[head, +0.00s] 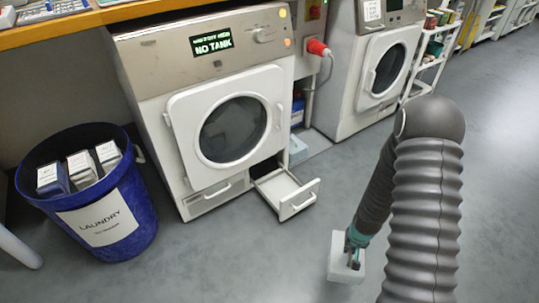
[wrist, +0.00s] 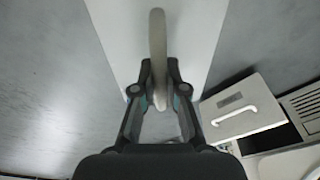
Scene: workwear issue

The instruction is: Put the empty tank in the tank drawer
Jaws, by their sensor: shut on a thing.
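The tank (head: 343,262) is a pale white box low over the floor, right of the drawer in the head view. My gripper (head: 354,254) is shut on it. In the wrist view, the tank (wrist: 190,35) fills the top middle, and my gripper (wrist: 159,88) is shut on its raised grey handle (wrist: 158,40). The tank drawer (head: 297,201) is pulled out at the bottom right of the dryer (head: 180,120) and looks empty. The drawer front (wrist: 240,108) with its handle shows at right in the wrist view. The dryer's display (head: 212,44) reads "NO TANK".
A blue laundry bin (head: 139,225) with several boxes stands left of the dryer. A second machine (head: 345,95) and a shelf trolley (head: 432,55) stand at the back right. The floor in front of the drawer is clear.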

